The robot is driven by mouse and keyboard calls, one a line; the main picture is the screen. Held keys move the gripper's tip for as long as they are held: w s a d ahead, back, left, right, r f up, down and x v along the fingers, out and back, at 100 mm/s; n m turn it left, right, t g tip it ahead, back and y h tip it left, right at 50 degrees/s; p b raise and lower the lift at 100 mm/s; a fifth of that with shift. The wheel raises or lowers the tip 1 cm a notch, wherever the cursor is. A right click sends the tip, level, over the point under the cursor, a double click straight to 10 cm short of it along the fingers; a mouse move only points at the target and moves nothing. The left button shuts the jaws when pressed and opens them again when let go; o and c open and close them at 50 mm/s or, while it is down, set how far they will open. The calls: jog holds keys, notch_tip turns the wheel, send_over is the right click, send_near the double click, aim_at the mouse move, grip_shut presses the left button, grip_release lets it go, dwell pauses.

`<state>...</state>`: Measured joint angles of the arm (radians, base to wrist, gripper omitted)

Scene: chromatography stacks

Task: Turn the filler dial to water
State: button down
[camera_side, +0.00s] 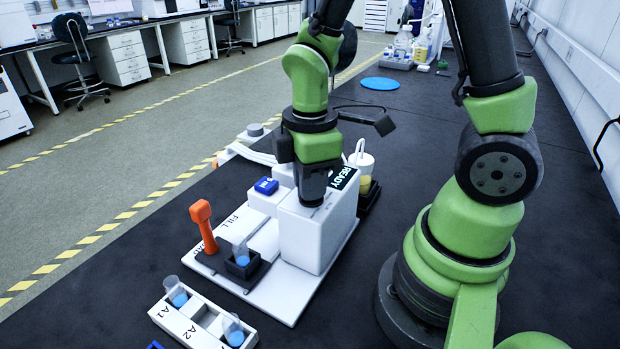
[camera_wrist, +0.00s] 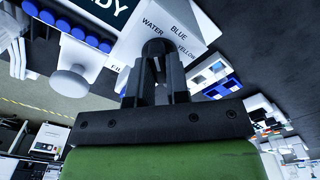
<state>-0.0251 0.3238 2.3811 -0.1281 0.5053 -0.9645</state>
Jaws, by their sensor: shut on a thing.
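The filler is a white box (camera_side: 305,235) with a dark READY display (camera_side: 342,179); it stands on a white base plate. In the wrist view its white face (camera_wrist: 178,18) carries the words WATER, BLUE and YELLOW around a dark round dial (camera_wrist: 157,47). My gripper (camera_wrist: 158,62) points at that face and its fingers are shut on the dial. Which word the dial points at cannot be told, as the fingers cover most of it. In the side view my gripper (camera_side: 312,192) is at the top of the filler box, and the dial is hidden there.
An orange-handled lever (camera_side: 203,225) and a cup of blue liquid (camera_side: 241,254) in a black holder stand at the filler's front left. A white rack (camera_side: 205,318) holds blue-filled cups nearby. A jar with yellow liquid (camera_side: 364,184) stands behind.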

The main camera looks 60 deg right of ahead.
dwell(0.5)
jog(key=c, duration=1.1)
grip_release()
notch_tip(320, 180, up, 10)
jog(key=s+a+r+m+t+y, duration=0.2)
jog(key=s+r+m+t, duration=0.4)
jog(key=m, duration=0.8)
jog(key=shift+s+r+t, duration=0.2)
jog(key=shift+s+t, duration=0.3)
jog(key=shift+t, duration=0.1)
